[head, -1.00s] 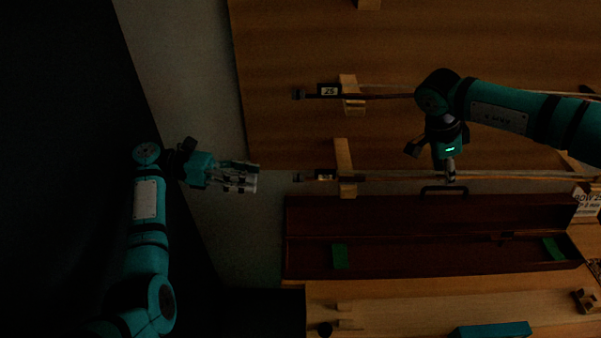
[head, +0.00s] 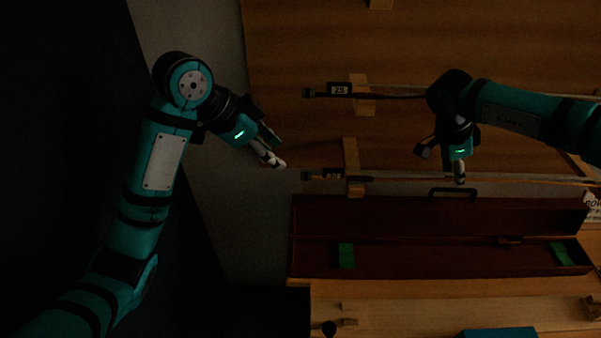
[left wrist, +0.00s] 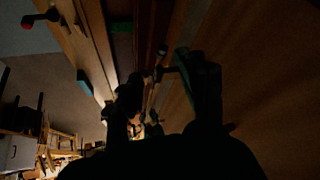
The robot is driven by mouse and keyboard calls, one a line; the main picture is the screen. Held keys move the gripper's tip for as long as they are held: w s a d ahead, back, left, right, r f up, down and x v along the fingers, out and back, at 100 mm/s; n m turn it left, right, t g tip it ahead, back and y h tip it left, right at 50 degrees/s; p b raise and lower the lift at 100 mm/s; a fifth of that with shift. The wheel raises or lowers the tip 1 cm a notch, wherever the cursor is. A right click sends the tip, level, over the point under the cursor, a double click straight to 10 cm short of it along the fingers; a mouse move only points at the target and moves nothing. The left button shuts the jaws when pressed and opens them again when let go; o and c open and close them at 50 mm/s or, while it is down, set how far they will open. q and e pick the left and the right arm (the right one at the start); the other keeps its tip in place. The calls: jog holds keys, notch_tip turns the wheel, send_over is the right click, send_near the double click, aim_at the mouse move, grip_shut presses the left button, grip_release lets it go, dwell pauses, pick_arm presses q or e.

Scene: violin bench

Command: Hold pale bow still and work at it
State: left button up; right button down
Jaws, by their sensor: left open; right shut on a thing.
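Two bows lie across wooden rests in the head view. The lower one, the pale bow (head: 400,179), has its dark screw end at the left. My right gripper (head: 459,181) is shut on its stick, right of the rest (head: 352,157). The upper bow (head: 400,96) carries a tag reading 25 and passes behind my right arm. My left gripper (head: 272,157) is open and empty, just left of and slightly above the pale bow's screw end, apart from it. In the left wrist view its fingers (left wrist: 165,75) are dark silhouettes, and bow details there are unclear.
A long dark red open case (head: 430,262) with green pads lies below the pale bow, its handle (head: 452,189) near my right fingertips. A teal box (head: 498,333) is at the bottom edge. Grey floor (head: 240,220) lies left of the bench.

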aim_at(303, 176)
pick_arm(q)
jog(key=w+d+f+m, duration=0.1)
jog(key=d+f+m, duration=0.1)
jog(key=f, duration=0.1)
jog(key=w+d+f+m, duration=0.1)
jog(key=f+m, duration=0.1)
jog(key=f, duration=0.1)
jog(key=w+d+f+m+t+y, duration=0.1)
jog(key=d+f, duration=0.1)
jog(key=f, duration=0.1)
jog(key=shift+d+m, duration=0.3)
jog(key=shift+m, duration=0.1)
jog(key=shift+c, duration=0.5)
grip_shut()
